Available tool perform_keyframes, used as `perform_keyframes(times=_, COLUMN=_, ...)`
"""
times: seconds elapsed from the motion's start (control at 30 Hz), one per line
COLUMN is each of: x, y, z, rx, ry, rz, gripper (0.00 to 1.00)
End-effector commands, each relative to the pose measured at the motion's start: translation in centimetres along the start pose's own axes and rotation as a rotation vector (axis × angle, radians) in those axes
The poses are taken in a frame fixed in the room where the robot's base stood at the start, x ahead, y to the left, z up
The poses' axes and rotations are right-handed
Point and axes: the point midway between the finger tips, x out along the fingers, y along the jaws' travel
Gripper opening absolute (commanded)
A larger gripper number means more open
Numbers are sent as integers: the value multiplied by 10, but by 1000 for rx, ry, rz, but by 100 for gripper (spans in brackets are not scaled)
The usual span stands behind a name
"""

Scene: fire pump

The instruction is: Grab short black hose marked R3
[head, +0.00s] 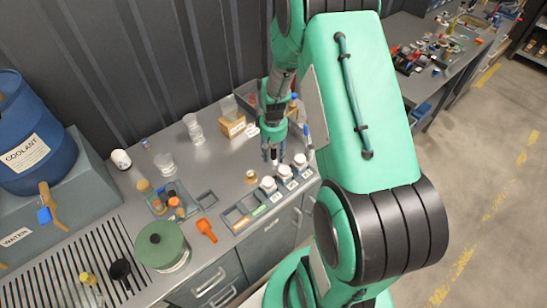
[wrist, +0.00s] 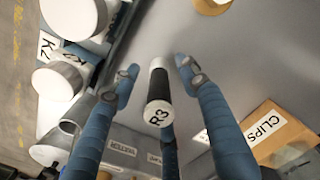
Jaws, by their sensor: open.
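The short black hose marked R3 (wrist: 158,92) stands out in the wrist view, with a white far end and a pale near end bearing the R3 label. My gripper (wrist: 156,70) is open, with blue fingers to the left and right of the hose and a third finger partly hidden behind it. Gaps show between the hose and the two side fingertips, so they do not grip it. In the head view my gripper (head: 274,154) points down over the back right of the grey bench. I cannot make out the hose clearly there.
White-lidded jars (head: 284,172) stand close in front of my gripper; they fill the left of the wrist view (wrist: 60,80). A cardboard box marked CLIPS (wrist: 275,130) lies at right. A sorting tray (head: 240,215) and an orange item (head: 206,229) lie nearer the front.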

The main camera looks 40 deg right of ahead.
Motion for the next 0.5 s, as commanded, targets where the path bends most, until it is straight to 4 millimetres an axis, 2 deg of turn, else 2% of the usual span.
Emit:
perform_keyframes(times=0.03, x=0, y=0, z=0, rx=0, ry=0, rz=0, gripper=38)
perform_keyframes(times=0.23, x=0, y=0, z=0, rx=0, ry=0, rz=0, gripper=0)
perform_keyframes(times=0.5, x=0, y=0, z=0, rx=0, ry=0, rz=0, gripper=0)
